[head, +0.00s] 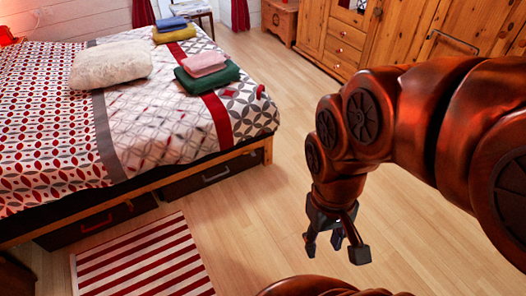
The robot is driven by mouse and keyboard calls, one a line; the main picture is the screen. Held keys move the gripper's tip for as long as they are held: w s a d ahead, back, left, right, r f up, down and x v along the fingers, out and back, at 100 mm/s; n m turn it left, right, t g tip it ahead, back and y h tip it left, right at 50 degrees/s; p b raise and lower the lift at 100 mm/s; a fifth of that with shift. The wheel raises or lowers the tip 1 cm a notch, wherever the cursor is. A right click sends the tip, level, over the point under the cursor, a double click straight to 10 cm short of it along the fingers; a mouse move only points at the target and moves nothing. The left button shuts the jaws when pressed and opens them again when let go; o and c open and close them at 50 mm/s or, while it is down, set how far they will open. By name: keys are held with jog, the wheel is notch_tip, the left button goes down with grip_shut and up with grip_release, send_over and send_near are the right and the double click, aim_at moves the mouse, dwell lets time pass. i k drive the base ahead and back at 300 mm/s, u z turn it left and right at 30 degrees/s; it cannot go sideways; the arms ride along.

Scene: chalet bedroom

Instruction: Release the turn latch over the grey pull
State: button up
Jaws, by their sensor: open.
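A dark drawer (185,187) under the bed has a light grey pull (216,174) on its front. The turn latch above that pull is too small and dark to make out. A second dark drawer (75,235) to the left, nearer me, has a red pull (97,224). My gripper (335,247) hangs fingers down over the wooden floor, to the right of the drawers and apart from them. It is open, with nothing between its fingers.
The bed (160,120) carries a cream cushion (111,64) and folded cloths (208,75). A red-striped rug (145,258) lies before the left drawer. Wooden cabinets (345,35) stand at the back right. The floor (275,190) between bed and gripper is clear.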

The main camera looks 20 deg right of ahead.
aim_at(251, 152)
jog(key=z, duration=0.15)
jog(key=i, duration=1.3)
jog(key=u, duration=0.75)
